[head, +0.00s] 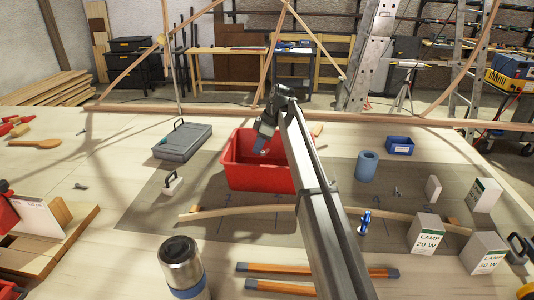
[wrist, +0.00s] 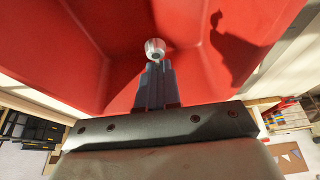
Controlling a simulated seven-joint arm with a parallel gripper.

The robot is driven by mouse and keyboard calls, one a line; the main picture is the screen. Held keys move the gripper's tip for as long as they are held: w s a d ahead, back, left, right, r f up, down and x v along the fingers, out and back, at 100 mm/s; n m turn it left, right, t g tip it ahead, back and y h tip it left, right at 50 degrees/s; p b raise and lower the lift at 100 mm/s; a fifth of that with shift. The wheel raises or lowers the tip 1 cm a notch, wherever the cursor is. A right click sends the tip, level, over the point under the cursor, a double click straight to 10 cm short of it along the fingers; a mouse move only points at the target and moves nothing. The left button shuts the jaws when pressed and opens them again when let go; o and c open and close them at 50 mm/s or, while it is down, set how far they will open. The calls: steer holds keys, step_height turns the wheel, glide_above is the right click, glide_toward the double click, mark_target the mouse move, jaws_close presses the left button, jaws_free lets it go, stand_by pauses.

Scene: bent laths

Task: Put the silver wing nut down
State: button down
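My gripper (head: 261,146) is inside the upper part of the red bin (head: 240,175), pointing down. In the wrist view the fingers (wrist: 155,82) are close together. A small shiny silver piece with a round end, the silver wing nut (wrist: 155,48), sits at their tips; its wings are hidden. The gripper is shut on it. Red bin walls (wrist: 60,50) surround it in the wrist view, and I cannot tell whether it touches the bin floor.
A grey case (head: 183,142) stands left of the bin, and a blue cylinder (head: 367,166) and small blue box (head: 399,146) stand right. A bent lath (head: 245,210) lies in front. Lamp boxes (head: 427,232) are at right, a steel flask (head: 181,265) at front left.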

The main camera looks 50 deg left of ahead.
step_height(320, 180, down, 10)
steer(key=shift+r, duration=0.1)
stand_by(0.4)
steer(key=shift+f, duration=0.2)
steer(key=c, duration=1.3)
jaws_free()
steer(key=shift+c, duration=0.2)
steer(key=v, duration=1.2)
steer(key=shift+r, duration=0.2)
steer(key=shift+o, duration=0.4)
